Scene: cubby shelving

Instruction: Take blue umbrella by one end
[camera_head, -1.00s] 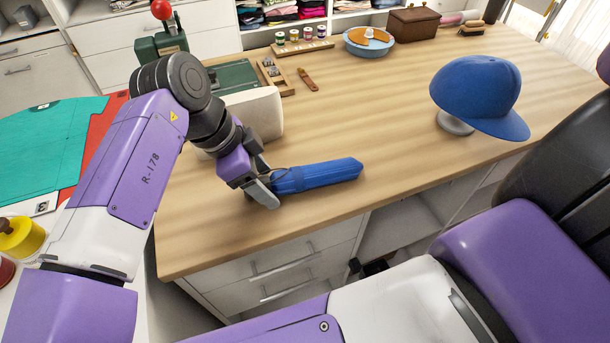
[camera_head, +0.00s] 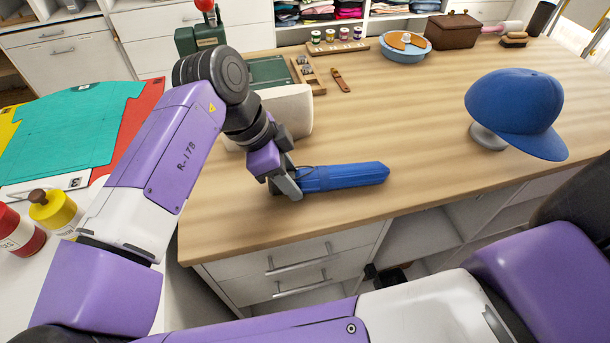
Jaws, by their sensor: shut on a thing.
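The blue umbrella (camera_head: 345,177) is folded and lies lengthwise on or just above the wooden table; I cannot tell if it touches the top. My gripper (camera_head: 293,186) is at its left end, with its fingers shut around that end. A thin dark loop, perhaps a strap, shows at the held end. The fingers hide the very tip of the umbrella. Its right end is free and points right.
A blue cap (camera_head: 516,108) sits on a stand at the right of the wooden table (camera_head: 420,130). A cream box-like thing (camera_head: 290,112) stands just behind my gripper. A blue bowl (camera_head: 405,50) and brown box (camera_head: 455,31) are farther back. The table's front edge is close.

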